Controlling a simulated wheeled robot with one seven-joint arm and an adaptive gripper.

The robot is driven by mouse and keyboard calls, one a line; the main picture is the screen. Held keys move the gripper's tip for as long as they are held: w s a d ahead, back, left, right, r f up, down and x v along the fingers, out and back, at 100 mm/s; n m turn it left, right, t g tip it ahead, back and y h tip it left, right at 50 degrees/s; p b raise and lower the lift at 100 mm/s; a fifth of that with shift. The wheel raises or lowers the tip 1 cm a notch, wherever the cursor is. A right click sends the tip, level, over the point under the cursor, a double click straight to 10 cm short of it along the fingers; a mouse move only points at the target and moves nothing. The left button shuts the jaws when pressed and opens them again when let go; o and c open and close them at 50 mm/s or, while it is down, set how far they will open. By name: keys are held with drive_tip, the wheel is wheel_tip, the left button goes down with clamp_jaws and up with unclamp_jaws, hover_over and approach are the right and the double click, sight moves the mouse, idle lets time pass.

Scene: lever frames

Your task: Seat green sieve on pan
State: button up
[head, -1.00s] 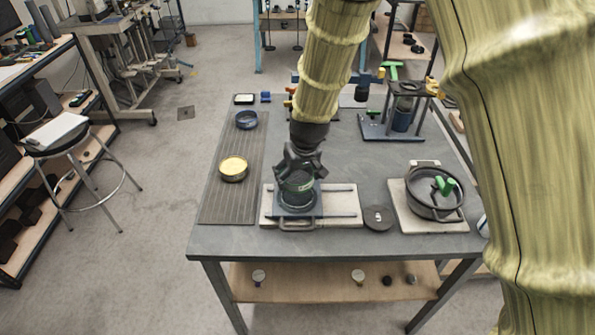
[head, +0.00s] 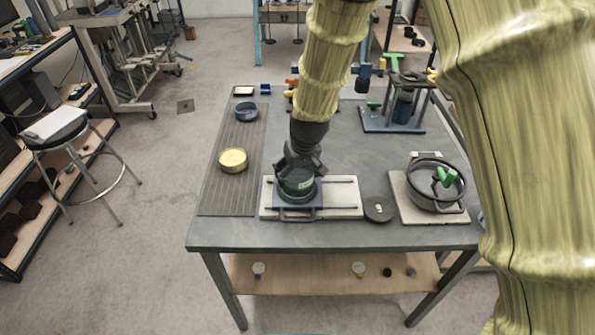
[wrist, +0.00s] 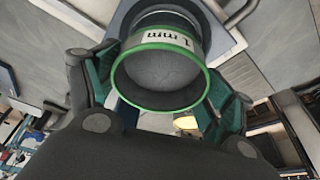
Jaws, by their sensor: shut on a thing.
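My gripper (head: 298,172) is shut on the green sieve (head: 297,188), over the dark square plate (head: 289,207) on a pale board. In the wrist view the green-rimmed sieve (wrist: 160,78), marked "1 mm", sits between my gripper's fingers (wrist: 158,95), its open rim facing the camera. Past its far end is a dark round part on a grey square plate (wrist: 228,32). I cannot tell whether that round part is the pan, nor whether the sieve touches it or is just above.
A yellow round sieve (head: 233,159) and a blue round sieve (head: 246,112) stand on the ribbed mat (head: 225,195) at left. A dark disc (head: 379,209) lies right of the board. A dark pot (head: 436,186) with a green handle stands farther right. A dark stand (head: 395,124) is behind.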

drive_tip(key=shift+f, duration=0.3)
drive_tip(key=o, duration=1.1)
drive_tip(key=shift+c, duration=0.2)
drive_tip(key=v, duration=1.2)
drive_tip(key=shift+d+f, duration=0.1)
drive_tip(key=shift+d, duration=0.05)
